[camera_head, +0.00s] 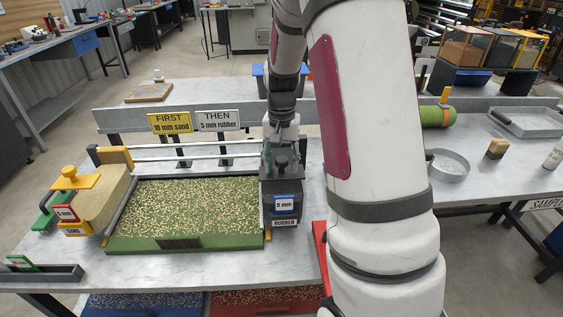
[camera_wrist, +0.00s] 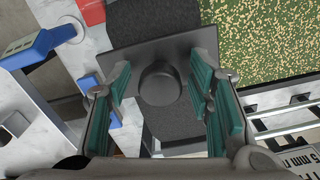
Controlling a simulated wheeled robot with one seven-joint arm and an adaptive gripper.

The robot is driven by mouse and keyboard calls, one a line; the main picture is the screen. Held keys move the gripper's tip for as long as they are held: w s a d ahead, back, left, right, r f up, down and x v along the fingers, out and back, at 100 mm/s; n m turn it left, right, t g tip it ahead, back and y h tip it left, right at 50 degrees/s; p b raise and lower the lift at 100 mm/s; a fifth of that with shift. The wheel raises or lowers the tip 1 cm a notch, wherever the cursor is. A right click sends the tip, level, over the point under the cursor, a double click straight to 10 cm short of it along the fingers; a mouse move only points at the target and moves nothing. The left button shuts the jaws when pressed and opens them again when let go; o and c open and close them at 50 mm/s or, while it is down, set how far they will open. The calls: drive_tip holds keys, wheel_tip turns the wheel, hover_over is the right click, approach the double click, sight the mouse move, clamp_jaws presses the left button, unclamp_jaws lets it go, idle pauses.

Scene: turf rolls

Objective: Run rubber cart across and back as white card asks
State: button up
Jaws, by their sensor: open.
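The dark rubber cart (camera_head: 287,187) stands at the right end of the green turf tray (camera_head: 118,242), with a "RUBBER" label and a blue "5 mm" tag on its front. My gripper (camera_head: 281,150) is above the cart. In the wrist view my gripper (camera_wrist: 162,88) is open, its teal-padded fingers on either side of the cart's round black knob (camera_wrist: 160,84), with gaps visible. The white card (camera_head: 218,121) reads "THEN 5 mm rubber". The yellow card (camera_head: 170,123) beside it reads "FIRST 10 mm sand". Pale grains are scattered over the turf (camera_head: 185,207).
The yellow-topped sand cart (camera_head: 100,196) stands at the tray's left end. Pale rails (camera_head: 205,153) run behind the tray. A round metal pan (camera_head: 449,166), a brush (camera_head: 497,148) and a green roll (camera_head: 437,117) lie on the right bench. Bins (camera_head: 265,299) sit under the front edge.

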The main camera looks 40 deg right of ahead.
clamp_jaws()
drive_tip(key=shift+a, duration=0.1)
